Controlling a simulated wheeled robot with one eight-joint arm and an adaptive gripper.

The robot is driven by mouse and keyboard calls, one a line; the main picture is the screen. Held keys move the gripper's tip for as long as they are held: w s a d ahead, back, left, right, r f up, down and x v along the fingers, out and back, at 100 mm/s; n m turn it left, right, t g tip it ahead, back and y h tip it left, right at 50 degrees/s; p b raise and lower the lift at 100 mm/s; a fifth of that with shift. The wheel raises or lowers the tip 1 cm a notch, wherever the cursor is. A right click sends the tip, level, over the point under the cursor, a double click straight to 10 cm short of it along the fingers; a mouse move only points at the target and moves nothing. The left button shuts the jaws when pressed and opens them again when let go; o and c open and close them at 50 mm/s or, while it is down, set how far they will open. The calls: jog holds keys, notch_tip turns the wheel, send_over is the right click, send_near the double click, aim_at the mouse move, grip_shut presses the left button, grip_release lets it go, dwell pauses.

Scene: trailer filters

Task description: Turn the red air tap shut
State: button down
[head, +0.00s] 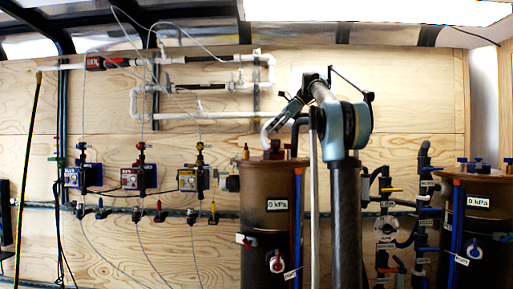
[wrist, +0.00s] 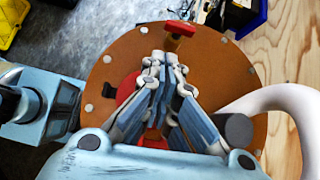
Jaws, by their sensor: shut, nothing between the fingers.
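The brown tank (head: 262,215) stands right of centre in the head view, with small red fittings (head: 274,154) on its top. In the wrist view I look down on its round brown lid (wrist: 215,75). A short red bar-shaped handle (wrist: 180,28) sits near the lid's far edge, which looks like the air tap. My gripper (wrist: 165,58) is shut and empty, its fingertips just short of that handle in the picture; contact cannot be told. A larger red round part (wrist: 127,88) on the lid is partly hidden behind my fingers. In the head view my gripper (head: 272,128) hangs above the tank top.
A thick white pipe (wrist: 285,98) curves close on the right of my gripper. A second brown tank (head: 478,235) stands at the far right. White pipework (head: 205,115) and several small pumps (head: 138,178) line the plywood wall on the left.

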aim_at(246, 145)
jog(key=shift+w+r, duration=0.2)
jog(key=shift+w, duration=0.25)
jog(key=shift+w+a, duration=0.15)
jog(key=shift+a, duration=0.05)
jog(key=x, duration=0.9)
jog(key=shift+a+f, duration=0.2)
jog(key=shift+a, duration=0.05)
jog(key=shift+d, duration=0.15)
jog(key=shift+m, duration=0.4)
jog(key=shift+t, duration=0.3)
jog(key=shift+s+a, duration=0.2)
